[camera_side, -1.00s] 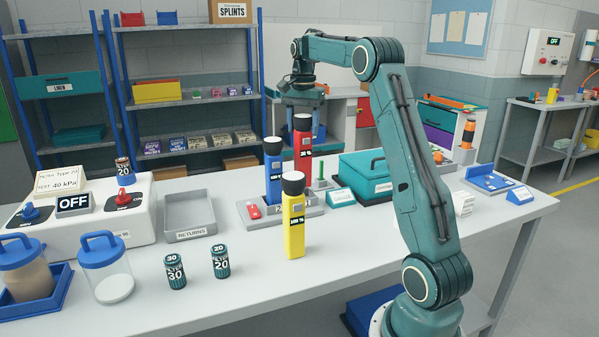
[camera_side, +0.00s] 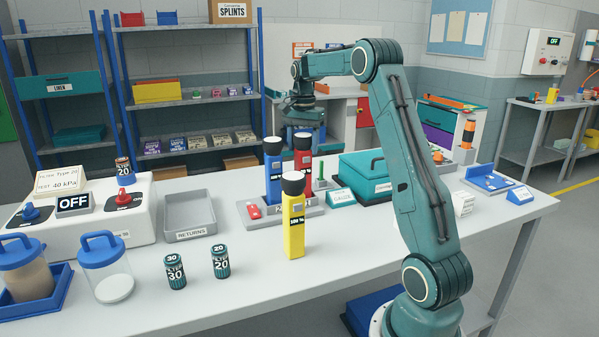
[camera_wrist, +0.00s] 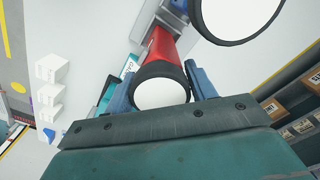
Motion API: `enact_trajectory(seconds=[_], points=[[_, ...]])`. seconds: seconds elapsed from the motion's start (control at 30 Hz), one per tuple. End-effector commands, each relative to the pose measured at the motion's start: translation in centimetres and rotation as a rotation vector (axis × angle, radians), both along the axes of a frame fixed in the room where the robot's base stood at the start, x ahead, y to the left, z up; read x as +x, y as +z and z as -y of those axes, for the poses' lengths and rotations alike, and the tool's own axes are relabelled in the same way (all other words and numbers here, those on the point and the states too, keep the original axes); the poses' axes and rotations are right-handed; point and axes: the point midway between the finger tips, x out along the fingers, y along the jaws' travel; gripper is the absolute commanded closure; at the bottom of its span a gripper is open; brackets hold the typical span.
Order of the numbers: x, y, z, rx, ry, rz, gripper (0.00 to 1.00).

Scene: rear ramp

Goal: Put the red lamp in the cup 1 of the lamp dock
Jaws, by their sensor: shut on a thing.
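The red lamp (camera_side: 303,160) is upright, with a black head, at the lamp dock (camera_side: 247,222), right of the blue lamp (camera_side: 273,178). My gripper (camera_side: 303,135) is above it, shut on its head. In the wrist view my gripper (camera_wrist: 161,90) has a blue finger on each side of the head, and the red lamp (camera_wrist: 160,47) extends away below its white lens. The yellow lamp (camera_side: 294,225) stands upright on the table in front and hides the red lamp's lower end. I cannot tell whether the red lamp is fully seated in a cup.
A green rod (camera_side: 321,172) stands just right of the red lamp. A teal case (camera_side: 365,180) is farther right. The grey returns tray (camera_side: 190,215) is left of the dock. Two filter cans (camera_side: 220,262) stand in front. A large white lens (camera_wrist: 235,12) is close in the wrist view.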

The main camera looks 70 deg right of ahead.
Motion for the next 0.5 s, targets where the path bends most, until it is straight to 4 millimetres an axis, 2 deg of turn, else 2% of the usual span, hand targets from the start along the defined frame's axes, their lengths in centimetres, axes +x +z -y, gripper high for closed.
enact_trajectory(seconds=[0.3,0.33,0.4,0.5], points=[[0.02,-0.25,0.02,-0.002,0.000,0.002,0.97],[0.01,-0.31,0.01,0.000,0.000,0.000,0.39],[0.01,-0.30,0.01,0.000,0.000,0.000,0.25],[0.01,-0.30,0.01,0.000,0.000,0.000,0.23]])
